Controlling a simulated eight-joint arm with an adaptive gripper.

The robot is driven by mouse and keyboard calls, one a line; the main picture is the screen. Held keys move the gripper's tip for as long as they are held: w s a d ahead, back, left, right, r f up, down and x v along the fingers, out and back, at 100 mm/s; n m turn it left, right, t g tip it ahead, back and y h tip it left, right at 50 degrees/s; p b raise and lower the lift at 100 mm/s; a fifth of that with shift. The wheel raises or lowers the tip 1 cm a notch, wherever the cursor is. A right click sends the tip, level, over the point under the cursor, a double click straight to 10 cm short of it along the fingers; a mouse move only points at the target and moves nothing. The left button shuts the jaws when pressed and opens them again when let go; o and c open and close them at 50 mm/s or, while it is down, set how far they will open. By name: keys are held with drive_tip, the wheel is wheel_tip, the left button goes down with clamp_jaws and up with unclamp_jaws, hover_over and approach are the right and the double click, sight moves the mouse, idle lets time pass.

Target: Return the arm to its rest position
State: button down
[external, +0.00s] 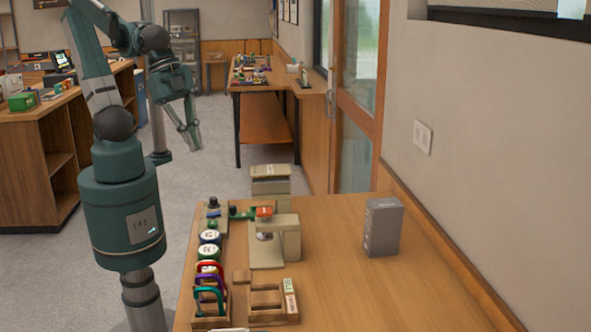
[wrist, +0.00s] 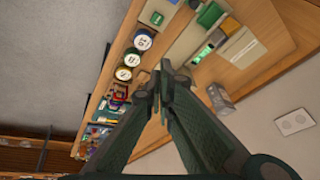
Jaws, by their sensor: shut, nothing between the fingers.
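My gripper (external: 193,138) hangs in the air beyond the left far corner of the wooden table, pointing down over the floor side. It is shut and empty. In the wrist view my gripper (wrist: 163,75) shows its two dark green fingers meeting at the tips, with nothing between them. My arm rises from its base at the table's left edge, bends at the top of the external view and comes down to the gripper. The upper part of the bend is cut off by the picture's edge.
The table (external: 345,290) bears a beige machine (external: 290,243), a grey box (external: 382,228), several round spools (external: 209,237), a rack of coloured carabiners (external: 209,290) and a wooden tray (external: 265,318). A counter (external: 50,150) stands left.

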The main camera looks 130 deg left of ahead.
drive_tip(key=shift+s+d+r+n+t+h, duration=0.15)
drive_tip(key=shift+s+d+r+n+t, duration=0.1)
drive_tip(key=shift+s+r+n+t, duration=0.4)
drive_tip(key=shift+s+d+r+n+t+h, duration=0.2)
drive_tip(key=shift+s+r+n+t, duration=0.15)
drive_tip(key=shift+s+r+n, duration=0.35)
drive_tip(key=shift+s+f, duration=0.1)
drive_tip(key=shift+f, duration=0.05)
